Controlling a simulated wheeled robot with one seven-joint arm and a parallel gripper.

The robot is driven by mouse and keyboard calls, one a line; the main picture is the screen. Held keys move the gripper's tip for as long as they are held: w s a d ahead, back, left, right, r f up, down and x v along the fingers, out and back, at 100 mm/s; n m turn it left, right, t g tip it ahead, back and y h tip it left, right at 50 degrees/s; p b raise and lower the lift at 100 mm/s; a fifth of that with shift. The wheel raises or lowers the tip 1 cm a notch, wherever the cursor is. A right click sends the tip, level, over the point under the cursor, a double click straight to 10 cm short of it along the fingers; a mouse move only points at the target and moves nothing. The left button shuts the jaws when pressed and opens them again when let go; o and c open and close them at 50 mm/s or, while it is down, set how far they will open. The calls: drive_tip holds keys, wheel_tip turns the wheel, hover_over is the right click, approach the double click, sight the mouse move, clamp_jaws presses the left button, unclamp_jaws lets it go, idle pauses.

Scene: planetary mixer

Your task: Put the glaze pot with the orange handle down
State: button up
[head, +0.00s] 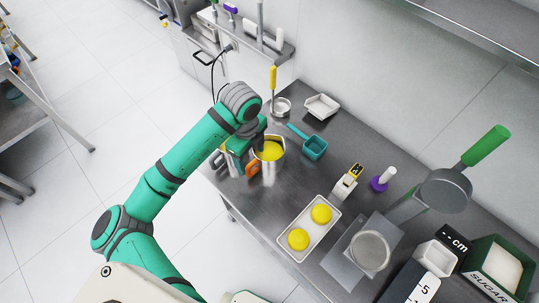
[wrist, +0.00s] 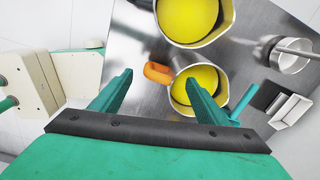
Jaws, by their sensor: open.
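The glaze pot (head: 268,169) is a metal pot with yellow glaze in it and appears to stand upright on the steel table's far left part. Its orange handle (head: 252,167) points toward the lower left. In the wrist view the pot (wrist: 198,92) shows with its orange handle (wrist: 158,73) between the spread fingertips. My gripper (wrist: 160,79) is open around the handle; I cannot tell whether a finger touches it. In the head view my gripper (head: 246,152) is partly hidden by my arm.
A tray (head: 304,224) with yellow rounds lies to the right.

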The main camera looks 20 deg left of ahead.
sight(250, 164)
wheel_tip(250, 164, down, 2)
drive_tip(key=shift+s+f, duration=0.15)
drive_tip(key=shift+s+a+f, duration=0.1)
drive_tip(key=shift+s+f, duration=0.05)
drive_tip(key=shift+f, duration=0.25)
drive_tip(key=shift+w+f, duration=0.2)
drive_tip(key=shift+f, duration=1.05)
drive_tip(key=shift+w+f, duration=0.15)
drive_tip(key=shift+f, duration=1.1)
drive_tip(key=shift+w+d, duration=0.1)
drive_tip(key=shift+d, duration=0.1)
drive_tip(key=c, duration=1.5)
clamp_jaws()
